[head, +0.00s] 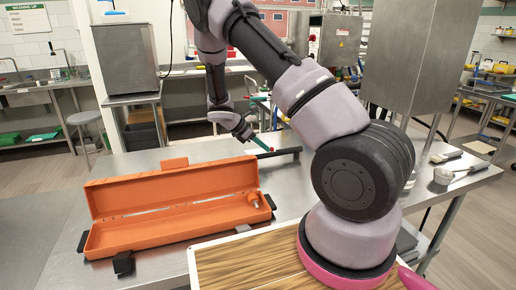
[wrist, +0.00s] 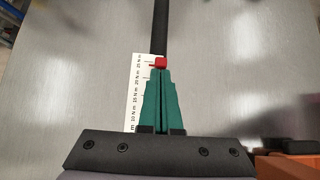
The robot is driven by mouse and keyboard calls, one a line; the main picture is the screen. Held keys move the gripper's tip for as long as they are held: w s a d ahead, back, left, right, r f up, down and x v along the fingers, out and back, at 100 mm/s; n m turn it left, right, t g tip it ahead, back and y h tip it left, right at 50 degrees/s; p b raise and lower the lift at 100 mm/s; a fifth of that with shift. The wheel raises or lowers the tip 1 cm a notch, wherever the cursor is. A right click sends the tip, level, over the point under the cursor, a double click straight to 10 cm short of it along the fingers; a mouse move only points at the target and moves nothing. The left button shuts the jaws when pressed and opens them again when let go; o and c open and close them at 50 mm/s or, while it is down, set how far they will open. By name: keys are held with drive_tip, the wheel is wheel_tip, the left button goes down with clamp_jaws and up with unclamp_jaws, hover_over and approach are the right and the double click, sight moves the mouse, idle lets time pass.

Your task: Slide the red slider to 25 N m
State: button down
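The red slider (wrist: 160,63) sits on a dark rod (wrist: 160,20) in the wrist view. A white printed scale (wrist: 142,88) with N m marks runs along the rod's left side. The slider's left edge is near the upper marks, around the 25 N m label; the small print keeps the exact alignment unclear. My gripper (wrist: 161,72) has its green fingers close together, with their tips right at the slider's near side. The slider shows beyond the tips, not between them. In the head view my gripper (head: 267,149) reaches down to the dark tool (head: 280,153) on the steel table.
An open orange case (head: 165,240) lies on the table to the left of the tool. A wooden board (head: 240,265) is at the front. Metal utensils (head: 455,174) lie at the right. Bare steel table (head: 215,150) surrounds the tool.

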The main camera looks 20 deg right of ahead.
idle(0.3)
drive_tip(key=v, duration=1.1)
drive_tip(key=s+d+r+m+t+y, duration=0.1)
drive_tip(key=s+r+m+y, duration=0.4)
drive_tip(key=r, duration=0.4)
drive_tip(key=s+d+r+m+y, duration=0.1)
drive_tip(key=s+r+m+y, duration=0.1)
drive_tip(key=s+r+m, duration=0.6)
drive_tip(key=s+a+r+m+t+y, duration=0.1)
drive_tip(key=s+r+m+t+y, duration=0.1)
drive_tip(key=s+r, duration=0.4)
drive_tip(key=s+a+r+m+t+y, duration=0.1)
drive_tip(key=s+r+m+t+y, duration=0.1)
drive_tip(key=s+r+m+t, duration=0.2)
drive_tip(key=s+r+m, duration=0.1)
drive_tip(key=s+m, duration=0.2)
drive_tip(key=s, duration=0.3)
drive_tip(key=shift+r, duration=0.4)
